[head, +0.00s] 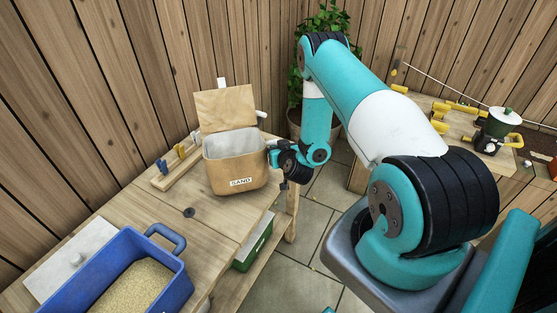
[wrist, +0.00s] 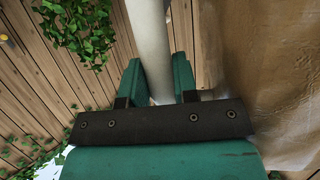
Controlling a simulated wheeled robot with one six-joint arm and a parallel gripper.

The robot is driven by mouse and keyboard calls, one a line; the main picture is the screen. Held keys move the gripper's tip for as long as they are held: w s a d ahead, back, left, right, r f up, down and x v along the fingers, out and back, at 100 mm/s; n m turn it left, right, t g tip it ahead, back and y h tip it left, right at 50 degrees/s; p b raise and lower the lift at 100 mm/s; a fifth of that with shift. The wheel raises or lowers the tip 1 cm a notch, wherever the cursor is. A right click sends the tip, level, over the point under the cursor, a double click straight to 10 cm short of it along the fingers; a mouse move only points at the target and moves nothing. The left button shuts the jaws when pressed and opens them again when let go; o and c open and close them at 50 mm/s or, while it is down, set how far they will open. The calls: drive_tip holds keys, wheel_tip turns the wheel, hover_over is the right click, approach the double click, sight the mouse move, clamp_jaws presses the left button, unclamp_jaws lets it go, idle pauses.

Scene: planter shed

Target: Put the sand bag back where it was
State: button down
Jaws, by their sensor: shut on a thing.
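The sand bag (head: 235,170) is a tan bag with a SAND label and an open flap standing up behind its pale opening. It is upright at the bench's right end; I cannot tell whether its base touches the top. My gripper (head: 271,153) is at its right side. In the wrist view, my green fingers (wrist: 158,82) are shut on a white upright bar beside the bag's brown wall (wrist: 260,80). The bar looks like a handle of the bag, but its join is hidden.
The wooden bench (head: 150,210) also bears a blue tub (head: 165,239) of grain-like material and a rack (head: 178,168) with small clips. A green box (head: 255,243) sits below. A potted plant (head: 325,25) stands behind my arm. A second bench (head: 460,130) is at right.

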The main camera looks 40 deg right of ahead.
drive_tip(key=shift+f, duration=1.2)
drive_tip(key=shift+f, duration=0.15)
drive_tip(key=c, duration=0.9)
unclamp_jaws()
